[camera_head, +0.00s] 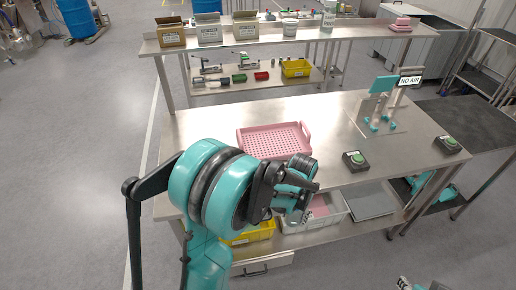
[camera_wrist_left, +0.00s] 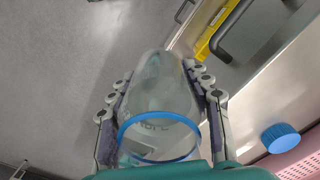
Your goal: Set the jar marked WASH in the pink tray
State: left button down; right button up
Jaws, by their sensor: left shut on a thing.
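My left gripper (camera_wrist_left: 160,115) is shut around a clear jar (camera_wrist_left: 158,90) with a blue rim. Faint lettering shows on the jar, but I cannot read it surely. In the head view the left gripper (camera_head: 294,208) is at the front edge of the table, and the jar is hard to make out there. The pink tray (camera_head: 302,128) lies on the table behind the gripper, and its visible floor is empty. Its corner shows in the left wrist view (camera_wrist_left: 302,168). A small teal and grey part at the bottom right edge of the head view may be my right gripper; its jaws are unclear.
A blue cap (camera_wrist_left: 281,137) stands beside the tray in the wrist view. Black boxes with green buttons (camera_head: 356,160) and a NO AIR fixture (camera_head: 380,112) are to the tray's right. Bins, including a yellow bin (camera_head: 250,234), sit below. Table left of the tray is clear.

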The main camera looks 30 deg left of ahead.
aim_at(285, 143)
jog(key=i+l+u, duration=0.1)
jog(key=l+u, duration=0.15)
jog(key=u, duration=0.2)
jog(key=i+l+u, duration=0.1)
jog(key=l+u, duration=0.5)
jog(key=u, duration=0.25)
